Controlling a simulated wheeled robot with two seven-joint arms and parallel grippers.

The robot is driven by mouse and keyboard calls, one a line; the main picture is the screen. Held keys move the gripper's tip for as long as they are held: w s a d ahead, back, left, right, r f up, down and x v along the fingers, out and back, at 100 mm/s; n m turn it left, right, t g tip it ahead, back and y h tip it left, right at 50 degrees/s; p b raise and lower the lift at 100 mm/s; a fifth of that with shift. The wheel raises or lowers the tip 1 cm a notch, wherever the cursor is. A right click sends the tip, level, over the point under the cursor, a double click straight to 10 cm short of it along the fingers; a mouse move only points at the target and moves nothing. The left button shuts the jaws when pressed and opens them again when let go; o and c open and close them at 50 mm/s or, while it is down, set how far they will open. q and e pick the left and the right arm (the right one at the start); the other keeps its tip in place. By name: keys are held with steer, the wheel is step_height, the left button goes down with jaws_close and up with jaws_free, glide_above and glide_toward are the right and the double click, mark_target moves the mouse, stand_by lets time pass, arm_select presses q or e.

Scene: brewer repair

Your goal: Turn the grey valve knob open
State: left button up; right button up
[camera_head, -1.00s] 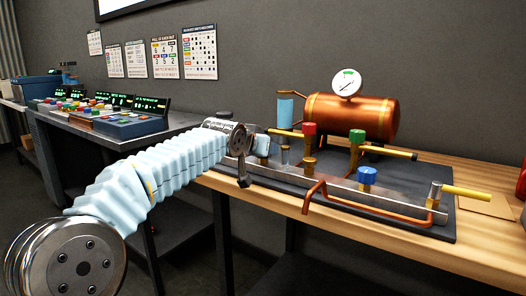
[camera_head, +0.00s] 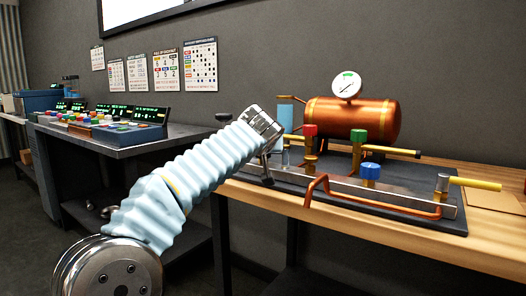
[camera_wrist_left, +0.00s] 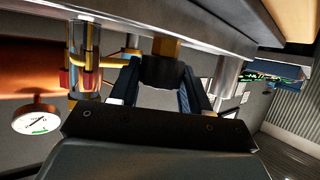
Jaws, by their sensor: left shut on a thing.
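The dark grey valve knob (camera_wrist_left: 162,71) shows in the left wrist view on a brass stem (camera_wrist_left: 166,47). My left gripper (camera_wrist_left: 160,84) is shut on it, with one finger on each side. How far the knob is turned cannot be told. My right gripper is not in view.
Red (camera_head: 310,131), green (camera_head: 358,136) and blue (camera_head: 371,172) valve knobs stand to the right on the rig. A copper tank (camera_head: 352,120) with a gauge (camera_head: 346,86) is behind them. A bent copper pipe (camera_head: 372,203) runs along the front.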

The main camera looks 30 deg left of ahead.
arm_select(q)
steer(key=shift+f, duration=0.1)
steer(key=o, duration=1)
steer(key=shift+c, duration=0.2)
